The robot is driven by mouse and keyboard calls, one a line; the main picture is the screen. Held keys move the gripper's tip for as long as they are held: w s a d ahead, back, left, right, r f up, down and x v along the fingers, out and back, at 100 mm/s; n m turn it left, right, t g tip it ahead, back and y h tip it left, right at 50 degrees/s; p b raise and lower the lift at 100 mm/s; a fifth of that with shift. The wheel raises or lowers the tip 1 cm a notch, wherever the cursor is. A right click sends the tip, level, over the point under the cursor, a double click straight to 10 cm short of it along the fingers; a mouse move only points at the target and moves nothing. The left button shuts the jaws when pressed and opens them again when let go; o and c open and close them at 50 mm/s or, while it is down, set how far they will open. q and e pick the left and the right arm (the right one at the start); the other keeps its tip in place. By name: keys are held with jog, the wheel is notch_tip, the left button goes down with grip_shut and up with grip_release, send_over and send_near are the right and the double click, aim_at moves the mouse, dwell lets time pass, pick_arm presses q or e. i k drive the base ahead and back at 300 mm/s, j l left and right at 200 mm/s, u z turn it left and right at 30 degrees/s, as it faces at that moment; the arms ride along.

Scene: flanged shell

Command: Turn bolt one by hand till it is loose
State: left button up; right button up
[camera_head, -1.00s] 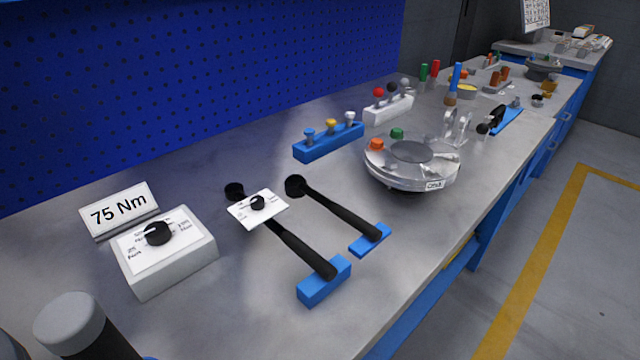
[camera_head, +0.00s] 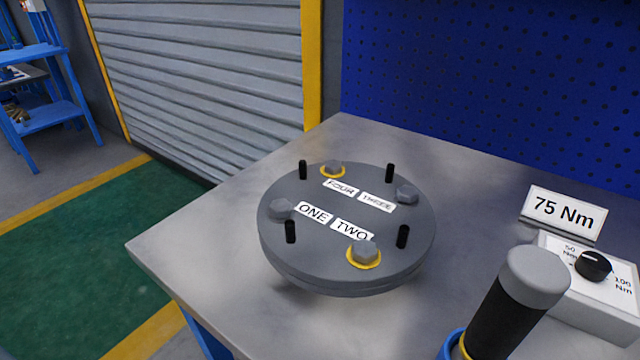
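The round grey flanged shell (camera_head: 300,240) stands on the metal bench near its left end. Bolt one (camera_head: 280,209) is a grey hex head at the left of the lid, beside the ONE label (camera_head: 313,212). No yellow ring shows around it. Bolt two (camera_head: 364,252) and bolt four (camera_head: 333,168) have yellow rings under their heads. Bolt three (camera_head: 406,194) is a grey head at the right with no ring visible. Several black upright pins stand on the lid. Neither gripper is in view.
A torque dial box (camera_head: 590,285) and a 75 Nm sign (camera_head: 563,214) stand at the right. A black cylinder with a grey cap (camera_head: 520,295) rises in front of them. A blue pegboard (camera_head: 480,100) backs the bench. Bare bench top (camera_head: 190,245) lies left of the shell.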

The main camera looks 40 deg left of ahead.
aim_at(279, 208)
jog(key=u, duration=1.05)
